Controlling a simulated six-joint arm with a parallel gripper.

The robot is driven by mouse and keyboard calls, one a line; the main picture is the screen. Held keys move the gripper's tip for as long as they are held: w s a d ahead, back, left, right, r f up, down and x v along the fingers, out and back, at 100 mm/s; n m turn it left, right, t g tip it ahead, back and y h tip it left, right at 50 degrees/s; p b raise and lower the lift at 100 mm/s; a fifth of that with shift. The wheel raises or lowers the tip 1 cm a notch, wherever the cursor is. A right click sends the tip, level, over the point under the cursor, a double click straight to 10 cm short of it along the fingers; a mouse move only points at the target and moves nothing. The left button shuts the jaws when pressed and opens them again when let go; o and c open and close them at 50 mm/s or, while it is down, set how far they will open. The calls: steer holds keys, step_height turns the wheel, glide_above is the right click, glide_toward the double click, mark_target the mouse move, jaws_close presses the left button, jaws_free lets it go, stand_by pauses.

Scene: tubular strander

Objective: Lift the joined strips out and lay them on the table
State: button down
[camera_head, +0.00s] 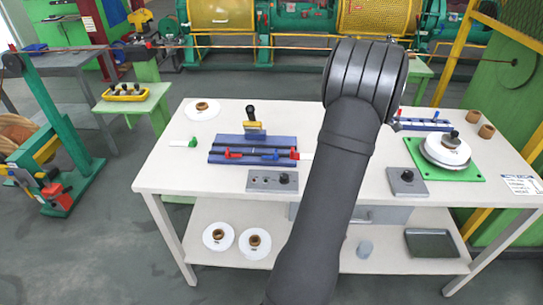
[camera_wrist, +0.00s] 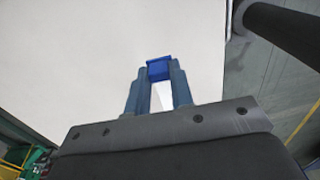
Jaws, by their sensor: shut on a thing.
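In the wrist view my gripper (camera_wrist: 159,82) is shut on a small blue piece (camera_wrist: 159,68) at its fingertips. A bright white patch shows between the fingers behind it; I cannot tell whether it is strip or table. In the head view my arm hides the gripper. The blue fixture (camera_head: 228,142) with red clamps lies on the white table (camera_head: 190,175). A white strip end (camera_head: 306,161) shows at its right, partly hidden by my arm. A white piece with a green tab (camera_head: 185,143) lies to its left. Whether strips are joined cannot be told.
On the right are another knobbed block (camera_head: 407,182), a white reel on a green plate (camera_head: 446,150) and brown rings (camera_head: 480,132). The table's left front is clear.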

steer(key=d, duration=0.7)
stand_by(0.6)
steer(key=shift+w+f, duration=0.1)
stand_by(0.9)
steer(key=shift+f, duration=3.4)
steer(key=c, duration=1.2)
jaws_free()
step_height(320, 180, up, 17)
steer(key=shift+r, duration=0.2)
